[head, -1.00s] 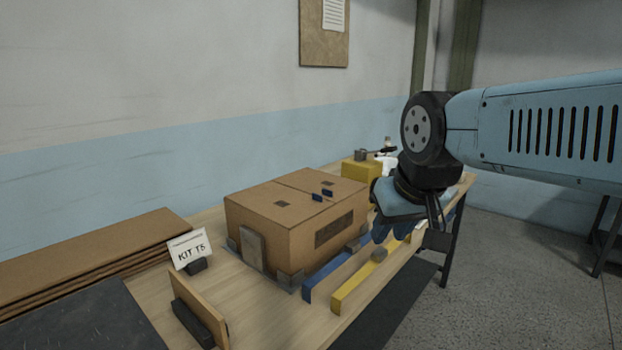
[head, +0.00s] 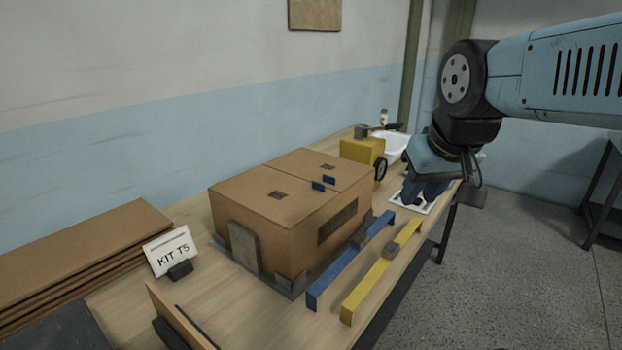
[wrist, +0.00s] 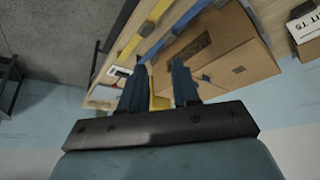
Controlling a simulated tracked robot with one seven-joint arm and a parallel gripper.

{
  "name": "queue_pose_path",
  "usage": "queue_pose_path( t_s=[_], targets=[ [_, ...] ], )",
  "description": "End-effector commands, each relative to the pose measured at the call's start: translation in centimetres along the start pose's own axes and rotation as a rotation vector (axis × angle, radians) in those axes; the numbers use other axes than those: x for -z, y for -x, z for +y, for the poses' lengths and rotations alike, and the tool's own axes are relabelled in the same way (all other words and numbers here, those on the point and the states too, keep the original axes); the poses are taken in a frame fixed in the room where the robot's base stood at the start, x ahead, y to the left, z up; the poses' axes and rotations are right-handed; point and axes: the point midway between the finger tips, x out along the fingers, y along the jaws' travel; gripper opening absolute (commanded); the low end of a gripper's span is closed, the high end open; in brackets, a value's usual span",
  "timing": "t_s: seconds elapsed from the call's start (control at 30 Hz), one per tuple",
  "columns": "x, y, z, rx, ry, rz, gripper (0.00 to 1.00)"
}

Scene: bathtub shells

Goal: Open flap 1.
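A closed cardboard box (head: 258,235) stands on the wooden table in the head view. Two small blue tabs (head: 318,186) stand up near the seam at the front edge. I cannot read which flap is numbered 1. My gripper (head: 424,196) is right of the box, apart from it, pointing down over the far right of the table. In the wrist view my gripper (wrist: 159,88) has its two blue fingers apart, with nothing held. The box (wrist: 222,48) shows to their right.
A blue bar (head: 350,262) and a yellow bar (head: 382,270) lie along the table's front. A yellow block (head: 360,150) and a white tray (head: 392,144) stand behind the box. A KIT T5 sign (head: 172,250) and stacked cardboard (head: 80,265) are at left.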

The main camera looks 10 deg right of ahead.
Motion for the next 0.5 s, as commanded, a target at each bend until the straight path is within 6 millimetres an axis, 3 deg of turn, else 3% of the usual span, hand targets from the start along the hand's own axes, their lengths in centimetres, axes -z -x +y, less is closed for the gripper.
queue_pose_path(
  t_s=[0.13, 0.5],
  targets=[
    [3.2, 0.1, 0.5, 0.010, 0.074, -0.049, 0.31],
    [12.1, -1.0, -2.4, 0.048, 0.296, -0.185, 0.31]
  ],
)
